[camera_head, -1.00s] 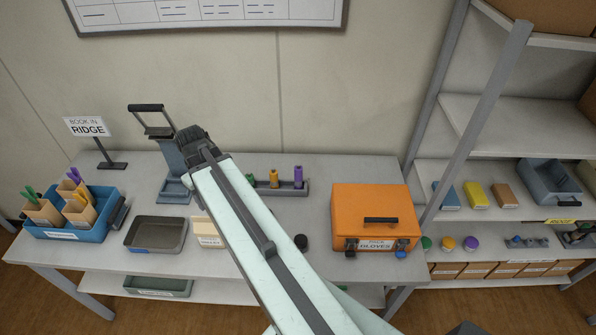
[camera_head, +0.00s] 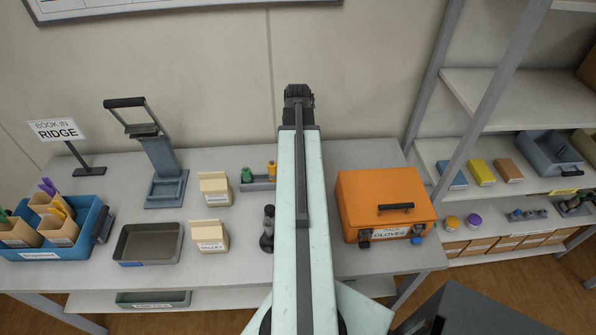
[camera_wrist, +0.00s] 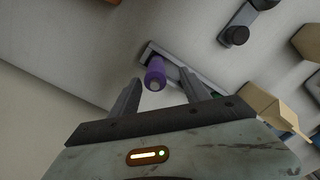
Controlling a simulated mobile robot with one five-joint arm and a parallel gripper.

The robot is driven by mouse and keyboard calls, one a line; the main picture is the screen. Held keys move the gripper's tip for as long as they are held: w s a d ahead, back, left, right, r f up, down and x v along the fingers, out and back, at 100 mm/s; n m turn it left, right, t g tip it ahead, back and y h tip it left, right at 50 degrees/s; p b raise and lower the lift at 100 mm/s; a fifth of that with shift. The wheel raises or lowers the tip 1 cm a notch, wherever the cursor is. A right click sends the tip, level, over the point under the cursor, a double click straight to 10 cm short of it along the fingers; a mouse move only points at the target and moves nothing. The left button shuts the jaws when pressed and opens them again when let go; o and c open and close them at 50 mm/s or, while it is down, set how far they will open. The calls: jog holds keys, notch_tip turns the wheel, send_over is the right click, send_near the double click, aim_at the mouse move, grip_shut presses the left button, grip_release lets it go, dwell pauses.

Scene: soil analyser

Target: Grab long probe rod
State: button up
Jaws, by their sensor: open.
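A purple rod (camera_wrist: 156,74) stands in a grey rack (camera_wrist: 147,52) in the wrist view. It looked the tallest of the rods in the earlier head view; my arm hides it in the head view now. A green rod (camera_head: 247,174) and a yellow rod (camera_head: 272,171) stand in the same rack (camera_head: 257,185). My gripper (camera_head: 298,92) is over the back of the table. In the wrist view its fingers (camera_wrist: 160,80) are open, with the purple rod showing in the gap between them. I cannot tell whether the rod is within finger depth.
An orange case (camera_head: 375,190) stands right of my arm. Beige boxes (camera_head: 211,237), a dark knobbed object (camera_head: 268,240), a grey tray (camera_head: 140,255), a blue-grey press (camera_head: 163,175) and a blue bin (camera_head: 85,245) are to the left. Shelves (camera_head: 480,105) stand at the right.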

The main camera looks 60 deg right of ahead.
jog(key=shift+s+d+f+b, duration=0.1)
jog(key=shift+f+b, duration=0.4)
jog(key=shift+f, duration=0.15)
jog(key=shift+s+d+f+b, duration=0.1)
jog(key=shift+f+b, duration=0.4)
jog(key=shift+f, duration=0.15)
notch_tip(320, 180, down, 5)
jog(key=b, duration=0.5)
jog(key=shift+d+f, duration=0.15)
jog(key=shift+r, duration=0.2)
grip_shut()
